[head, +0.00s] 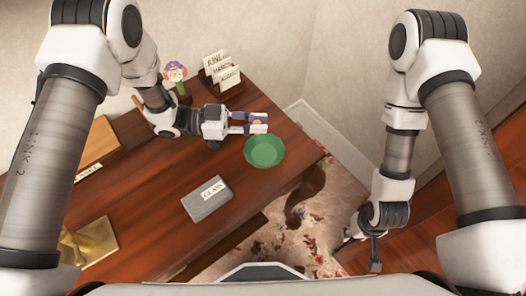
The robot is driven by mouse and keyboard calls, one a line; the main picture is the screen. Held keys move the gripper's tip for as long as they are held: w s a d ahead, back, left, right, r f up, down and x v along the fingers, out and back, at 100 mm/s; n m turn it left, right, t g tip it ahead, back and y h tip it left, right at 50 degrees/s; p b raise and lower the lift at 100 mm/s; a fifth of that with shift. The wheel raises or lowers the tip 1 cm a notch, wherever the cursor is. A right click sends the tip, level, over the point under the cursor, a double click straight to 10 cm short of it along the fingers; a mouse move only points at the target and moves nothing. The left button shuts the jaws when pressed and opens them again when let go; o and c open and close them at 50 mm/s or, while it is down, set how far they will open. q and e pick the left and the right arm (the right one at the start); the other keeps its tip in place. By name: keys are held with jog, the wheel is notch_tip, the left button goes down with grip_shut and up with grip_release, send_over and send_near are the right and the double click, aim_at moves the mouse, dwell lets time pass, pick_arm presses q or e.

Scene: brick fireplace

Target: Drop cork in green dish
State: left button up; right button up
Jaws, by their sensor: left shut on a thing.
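The green dish (264,152) lies on the wooden table near its right edge. My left gripper (258,122) is just behind the dish, above the table. It is shut on a small tan thing, the cork (257,122), of which only a little shows between the fingers. The dish looks empty. My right gripper (362,252) hangs low at the right, off the table over the floor. It is seen at a steep angle and its fingers are unclear.
A grey box labelled GLASS (207,200) lies on the wooden table (150,205) left of the dish. Upright name cards (222,72) and a flower (175,73) stand at the back. A brass-coloured object (90,242) is at the front left.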

pick_arm(q)
notch_tip(320, 180, down, 5)
jog(key=b, duration=0.3)
jog(key=shift+w+f, duration=0.1)
jog(key=shift+w, duration=0.05)
jog(key=o, duration=0.8)
jog(key=shift+a, duration=0.1)
jog(key=a, duration=1.2)
jog(key=shift+w+r, duration=0.2)
jog(key=shift+r, duration=0.2)
